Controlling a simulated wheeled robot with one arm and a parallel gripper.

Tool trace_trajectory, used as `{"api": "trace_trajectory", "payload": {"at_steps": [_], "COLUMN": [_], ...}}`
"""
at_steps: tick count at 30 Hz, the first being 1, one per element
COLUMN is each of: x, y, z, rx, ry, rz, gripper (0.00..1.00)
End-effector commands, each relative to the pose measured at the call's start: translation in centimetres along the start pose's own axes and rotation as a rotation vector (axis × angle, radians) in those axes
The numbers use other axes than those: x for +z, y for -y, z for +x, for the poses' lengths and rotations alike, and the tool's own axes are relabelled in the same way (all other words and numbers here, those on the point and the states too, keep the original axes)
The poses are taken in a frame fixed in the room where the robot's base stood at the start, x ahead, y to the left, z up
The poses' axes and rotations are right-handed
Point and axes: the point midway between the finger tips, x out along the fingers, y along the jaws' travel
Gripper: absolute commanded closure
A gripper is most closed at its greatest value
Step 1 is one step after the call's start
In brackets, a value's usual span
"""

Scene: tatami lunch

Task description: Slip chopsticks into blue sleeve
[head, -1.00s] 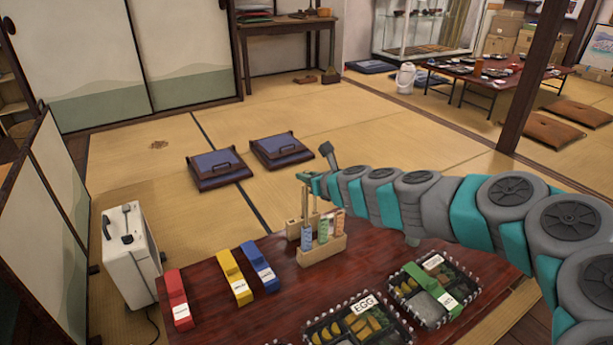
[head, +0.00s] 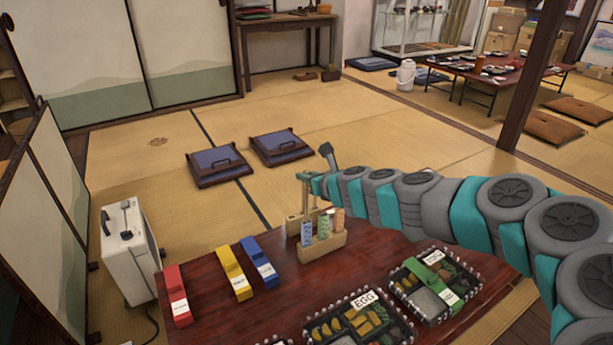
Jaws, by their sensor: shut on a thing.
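My gripper (head: 305,177) is above the wooden stand, at the end of my arm. It is shut on pale chopsticks (head: 305,202), which hang upright. The blue-patterned sleeve (head: 307,236) stands at the left end of the stand (head: 321,247), below the chopsticks. Their lower ends are at the sleeve's top, but I cannot tell whether they are inside it. A green-patterned sleeve (head: 323,227) and an orange one (head: 339,222) stand to its right. The fingertips are small and partly hidden by the arm.
Red (head: 176,291), yellow (head: 233,273) and blue (head: 260,262) labelled pieces lie left on the dark table (head: 215,310). Food boxes (head: 362,318) (head: 440,283) are in front, the right one with a green piece (head: 433,282) on it. A white appliance (head: 130,250) stands left.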

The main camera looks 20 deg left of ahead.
Motion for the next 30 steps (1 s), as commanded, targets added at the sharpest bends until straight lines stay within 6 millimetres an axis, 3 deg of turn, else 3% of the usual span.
{"api": "trace_trajectory", "payload": {"at_steps": [30], "x": [-1.9], "y": [0.0], "z": [0.8], "rx": [0.000], "ry": [0.000], "rz": [0.001], "gripper": [1.00]}}
